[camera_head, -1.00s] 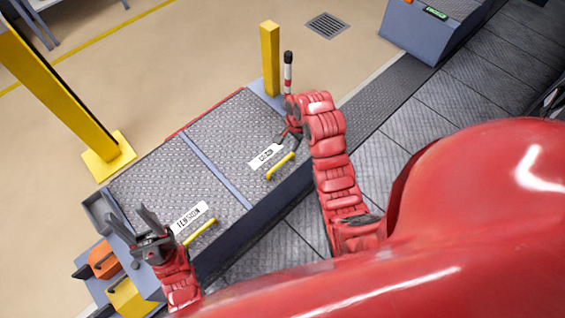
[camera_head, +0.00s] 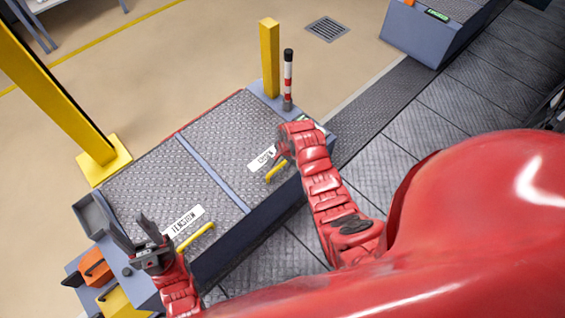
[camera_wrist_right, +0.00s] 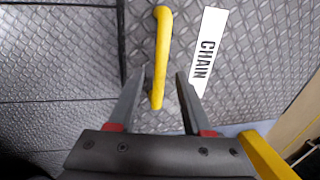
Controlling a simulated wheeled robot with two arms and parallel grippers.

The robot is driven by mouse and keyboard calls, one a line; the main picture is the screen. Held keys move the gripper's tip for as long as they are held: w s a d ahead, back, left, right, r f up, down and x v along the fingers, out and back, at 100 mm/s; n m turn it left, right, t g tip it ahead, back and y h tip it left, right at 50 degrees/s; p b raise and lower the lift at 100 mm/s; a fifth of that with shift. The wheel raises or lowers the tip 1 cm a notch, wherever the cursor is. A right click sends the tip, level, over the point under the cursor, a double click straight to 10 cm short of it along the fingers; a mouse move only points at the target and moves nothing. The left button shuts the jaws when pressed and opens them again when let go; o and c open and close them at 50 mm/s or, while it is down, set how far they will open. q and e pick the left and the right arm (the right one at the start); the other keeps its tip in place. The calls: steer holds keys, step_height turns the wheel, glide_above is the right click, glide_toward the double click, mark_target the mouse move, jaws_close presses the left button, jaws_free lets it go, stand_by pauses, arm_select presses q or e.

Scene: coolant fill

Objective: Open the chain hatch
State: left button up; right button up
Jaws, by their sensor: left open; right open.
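The chain hatch (camera_head: 238,122) is a grey diamond-plate lid, lying flat and shut, with a white CHAIN label (camera_head: 262,159). Its yellow bar handle (camera_head: 276,172) is near the front edge. My right gripper (camera_head: 279,163) is open at this handle, its fingers partly hidden by the wrist in the head view. In the right wrist view, the handle (camera_wrist_right: 162,45) runs between the two spread fingers (camera_wrist_right: 160,80), and the CHAIN label (camera_wrist_right: 208,55) is to the right. Contact cannot be told. My left gripper (camera_head: 128,220) is open and empty near the left end of the tension hatch.
The tension hatch (camera_head: 150,190), with its own yellow handle (camera_head: 195,238), adjoins on the left. A yellow post (camera_head: 270,60) and a red-white striped lever (camera_head: 288,80) stand behind the chain hatch. A yellow column (camera_head: 60,90) stands at left, an open grey tray (camera_head: 92,214) below it.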

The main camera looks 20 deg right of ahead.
steer(key=shift+f, duration=0.3)
jaws_close()
stand_by(1.3)
